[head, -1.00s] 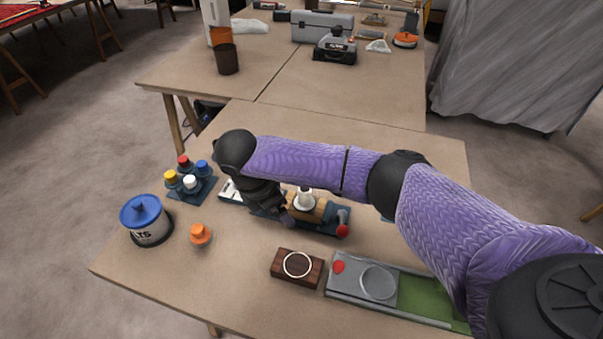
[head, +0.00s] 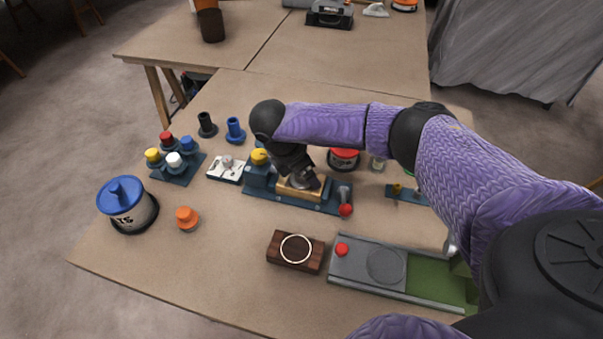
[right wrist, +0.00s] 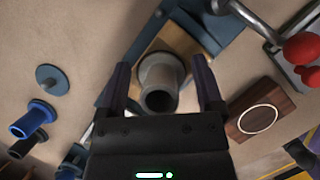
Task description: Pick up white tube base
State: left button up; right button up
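A pale grey-white tube with a flanged rim (right wrist: 160,88) stands on a wooden block (right wrist: 188,48) in a blue fixture, seen in the right wrist view. In the head view the fixture (head: 330,205) lies mid-table and my right gripper (head: 303,182) is over the block, mostly hiding the tube. In the right wrist view my right gripper (right wrist: 162,85) is open, with one finger on each side of the tube and gaps between. A white-topped peg (head: 174,160) also stands in the blue rack (head: 188,176) at left. My left gripper is not in view.
The fixture has a red-knobbed lever (head: 346,210). A dark wood block with a white ring (head: 296,249) and a grey-green tray (head: 425,280) are in front. A blue-lidded tub (head: 128,205) and an orange peg (head: 187,218) stand left. The front-left tabletop is clear.

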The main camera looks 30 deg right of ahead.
grip_shut()
